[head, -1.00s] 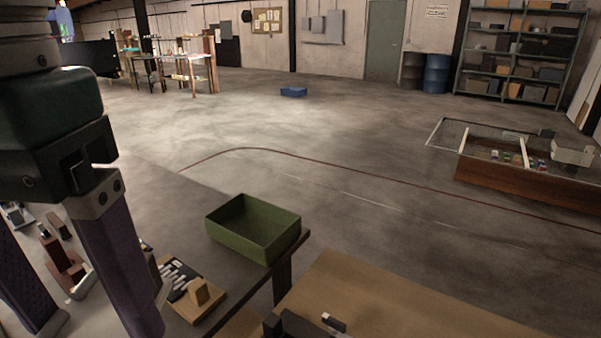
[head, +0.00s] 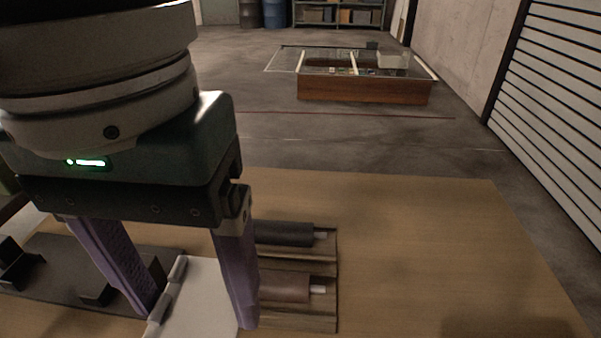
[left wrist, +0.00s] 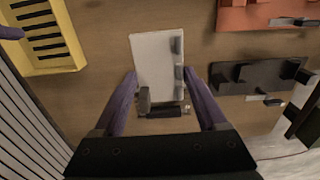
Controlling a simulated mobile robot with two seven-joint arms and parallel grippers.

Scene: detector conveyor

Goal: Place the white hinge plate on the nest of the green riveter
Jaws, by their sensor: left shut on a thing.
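My left gripper (head: 197,318) comes in from the left, its purple fingers pointing down over the wooden table. It is shut on the white hinge plate (head: 205,298), a flat white piece with grey knuckles along one edge. In the left wrist view, the hinge plate (left wrist: 154,62) lies between the two fingertips (left wrist: 160,74), knuckles on its right side. I cannot make out a green riveter or its nest. A purple piece (left wrist: 10,33) at the left wrist view's left edge may be my right gripper; its jaws do not show.
A rack with a black and a brown roller (head: 290,288) stands right of the plate. A dark base with black blocks (head: 62,272) lies left. The wrist view shows a yellow slotted tray (left wrist: 75,40) and an orange-red piece (left wrist: 255,14). The table's right side (head: 430,250) is clear.

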